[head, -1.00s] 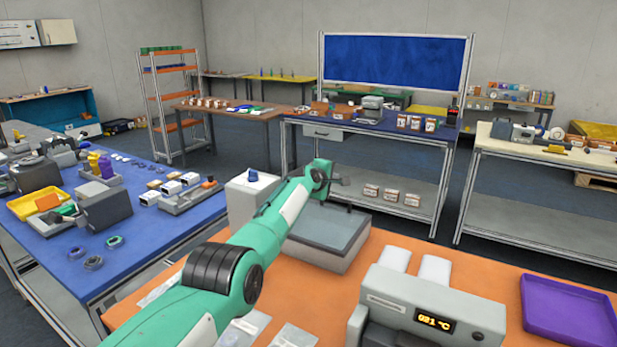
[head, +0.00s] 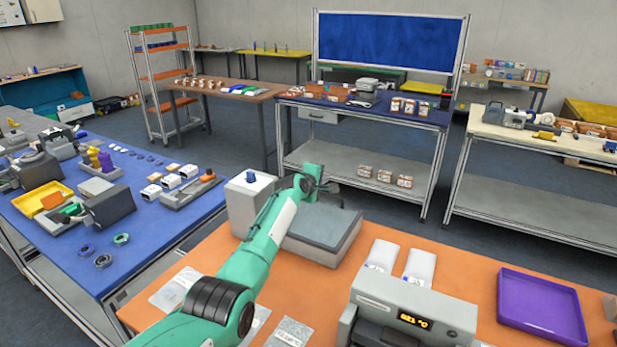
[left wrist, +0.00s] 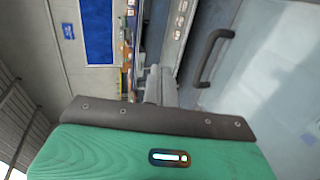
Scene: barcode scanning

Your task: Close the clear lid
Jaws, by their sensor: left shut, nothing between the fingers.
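The clear lid belongs to the low grey box (head: 322,246) on the orange bench, left of centre. In the left wrist view the clear lid (left wrist: 265,60) shows as a pale see-through panel on the right, with a dark bar handle (left wrist: 207,58) near its edge. I cannot tell its exact angle. My left gripper (head: 325,187) is above the box's far side, partly hidden by its own wrist. In the left wrist view my left gripper (left wrist: 159,84) is shut and empty, to the left of the handle and apart from it. My right gripper is out of view.
A white block (head: 240,212) with a blue item on top stands left of the box. A grey device with a lit display (head: 412,320), white pouches (head: 420,265) and a purple tray (head: 542,305) lie to the right. Clear bags (head: 175,288) lie near my left arm.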

